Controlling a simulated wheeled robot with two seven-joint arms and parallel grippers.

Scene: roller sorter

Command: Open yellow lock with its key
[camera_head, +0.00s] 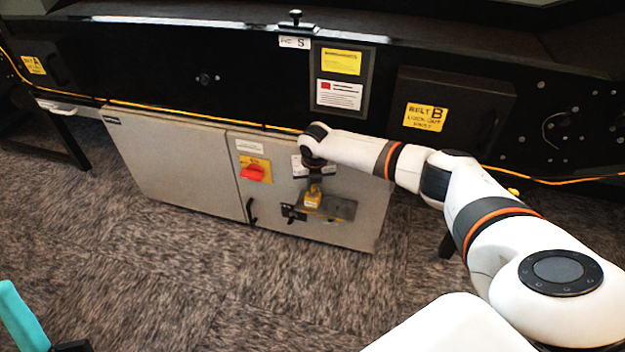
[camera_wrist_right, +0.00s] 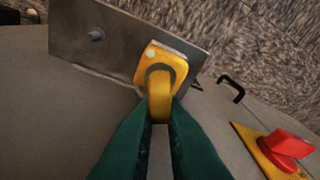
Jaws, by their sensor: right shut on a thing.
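The yellow lock (camera_head: 312,199) hangs at a metal bracket low on the right door of the grey cabinet in the head view. In the right wrist view, the yellow lock body (camera_wrist_right: 168,58) lies against a grey metal plate. The two green fingers of my right gripper (camera_wrist_right: 160,112) are shut on a rounded yellow piece, seemingly the key (camera_wrist_right: 160,92), right at the lock. How deep it sits is hidden. In the head view, my right gripper (camera_head: 314,180) points down at the lock. A teal part, seemingly a finger of my left gripper (camera_head: 22,318), shows at the lower left edge.
A red switch handle (camera_head: 254,173) on a yellow plate and a black door handle (camera_head: 251,211) are left of the lock. The grey cabinet (camera_head: 175,165) stands under the black conveyor frame, with a yellow cable (camera_head: 190,115) along it. The carpet in front is clear.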

